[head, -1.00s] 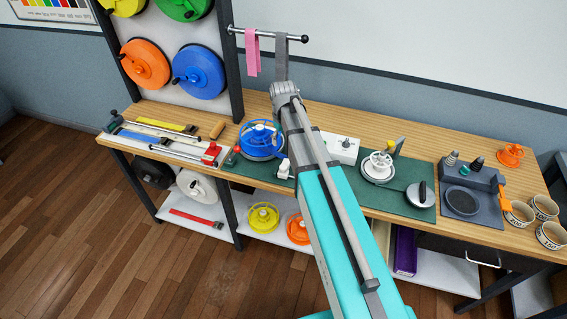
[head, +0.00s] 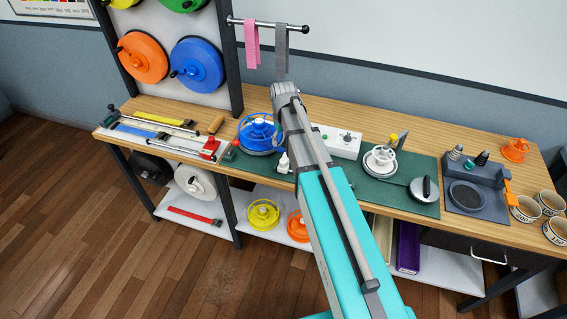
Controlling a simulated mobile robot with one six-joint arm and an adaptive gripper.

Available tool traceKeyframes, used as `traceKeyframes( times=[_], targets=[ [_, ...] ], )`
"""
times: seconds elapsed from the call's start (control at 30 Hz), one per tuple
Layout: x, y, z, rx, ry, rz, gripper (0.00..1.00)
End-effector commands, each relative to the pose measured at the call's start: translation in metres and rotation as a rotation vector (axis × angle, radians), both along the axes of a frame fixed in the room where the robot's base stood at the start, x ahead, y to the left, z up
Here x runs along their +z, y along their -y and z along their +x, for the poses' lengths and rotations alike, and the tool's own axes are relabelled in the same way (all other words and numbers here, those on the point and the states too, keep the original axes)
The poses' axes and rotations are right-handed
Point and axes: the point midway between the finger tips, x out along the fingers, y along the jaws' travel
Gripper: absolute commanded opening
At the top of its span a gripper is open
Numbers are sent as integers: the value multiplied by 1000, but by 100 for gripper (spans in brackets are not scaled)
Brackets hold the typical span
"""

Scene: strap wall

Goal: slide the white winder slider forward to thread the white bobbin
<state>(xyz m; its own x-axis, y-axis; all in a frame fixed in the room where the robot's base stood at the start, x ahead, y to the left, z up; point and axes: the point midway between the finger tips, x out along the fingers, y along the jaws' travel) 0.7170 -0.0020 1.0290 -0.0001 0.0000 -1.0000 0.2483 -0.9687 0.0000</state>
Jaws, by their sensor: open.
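A white bobbin (head: 383,158) sits on a round light base on the green mat (head: 330,180), right of my arm. A small white piece (head: 283,162) stands on the mat close to the left side of my arm; I cannot tell whether it is the white winder slider. A white box (head: 340,141) with a green button and a dark knob stands behind the mat, partly covered by my arm. My arm crosses the middle of the view over the bench. My gripper is not visible; my own arm links hide that area.
A blue spool (head: 258,134) stands left of my arm. A round dark-topped disc (head: 424,189) and a grey station (head: 474,187) are to the right. Pink (head: 252,46) and grey straps (head: 281,50) hang from a rod above. Cups (head: 526,209) stand at the right end.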

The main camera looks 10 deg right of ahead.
Motion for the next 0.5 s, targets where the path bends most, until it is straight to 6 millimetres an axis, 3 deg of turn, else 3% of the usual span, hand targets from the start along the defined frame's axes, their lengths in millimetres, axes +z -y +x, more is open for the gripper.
traceKeyframes(
  times=[0.5],
  targets=[
    [-43,0,0,0,0,0,76]
  ],
)
